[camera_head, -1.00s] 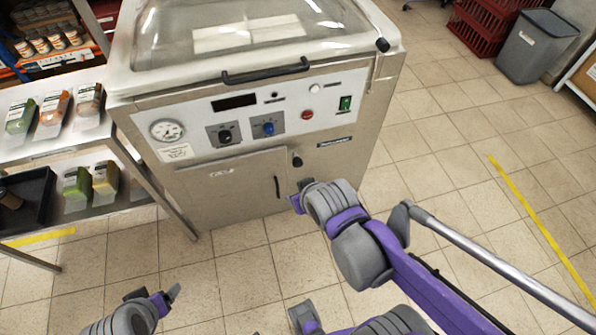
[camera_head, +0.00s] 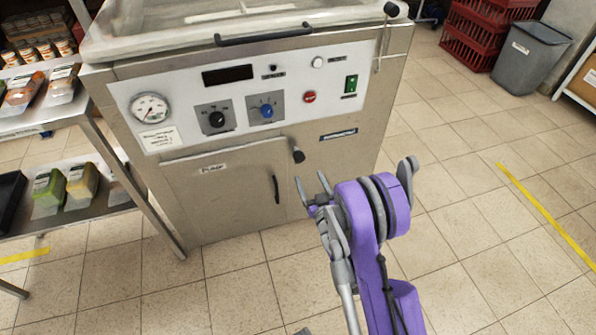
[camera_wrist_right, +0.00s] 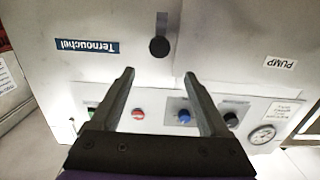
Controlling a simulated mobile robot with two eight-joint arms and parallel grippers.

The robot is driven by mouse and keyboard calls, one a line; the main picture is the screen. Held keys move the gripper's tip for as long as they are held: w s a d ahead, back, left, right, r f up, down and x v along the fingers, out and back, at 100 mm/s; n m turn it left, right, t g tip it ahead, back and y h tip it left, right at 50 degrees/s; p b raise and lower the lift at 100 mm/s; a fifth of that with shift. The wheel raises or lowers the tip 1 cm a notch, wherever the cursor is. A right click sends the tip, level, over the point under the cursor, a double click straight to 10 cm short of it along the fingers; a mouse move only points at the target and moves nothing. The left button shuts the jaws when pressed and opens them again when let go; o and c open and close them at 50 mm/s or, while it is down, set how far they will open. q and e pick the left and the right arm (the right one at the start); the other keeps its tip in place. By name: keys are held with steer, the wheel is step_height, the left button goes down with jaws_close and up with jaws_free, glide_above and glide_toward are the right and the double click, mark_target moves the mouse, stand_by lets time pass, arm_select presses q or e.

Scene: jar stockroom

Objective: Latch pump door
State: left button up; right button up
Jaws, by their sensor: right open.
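The pump door (camera_head: 225,195) is the lower steel panel of the machine, marked PUMP, with a black upright handle (camera_head: 276,188). It looks flush with the cabinet. A black latch knob (camera_head: 297,155) sits beside the door's upper right corner. I cannot tell how far it is turned. My right gripper (camera_head: 312,187) is open and empty, in front of the cabinet, right of the door handle and below the knob in the head view. In the right wrist view the knob (camera_wrist_right: 159,46) lies beyond the gap between the open fingers (camera_wrist_right: 159,75), apart from them. My left gripper is out of view.
The control panel (camera_head: 250,92) with gauge, dials and buttons is above the door. A steel shelf (camera_head: 75,115) with food packs stands close on the left. The tiled floor (camera_head: 450,240) on the right is clear up to red crates (camera_head: 483,35) and a grey bin (camera_head: 534,57).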

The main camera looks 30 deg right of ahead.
mark_target(300, 159)
steer(key=shift+t, duration=0.3)
steer(key=p+x, duration=0.3)
steer(key=p, duration=0.1)
steer(key=f+p+x, duration=0.1)
steer(key=p+x, duration=0.1)
steer(key=shift+w+d+p, duration=0.15)
steer(key=shift+w+p, duration=0.15)
steer(key=shift+p, duration=0.05)
steer(key=x, duration=0.5)
steer(key=shift+f, duration=0.2)
jaws_close()
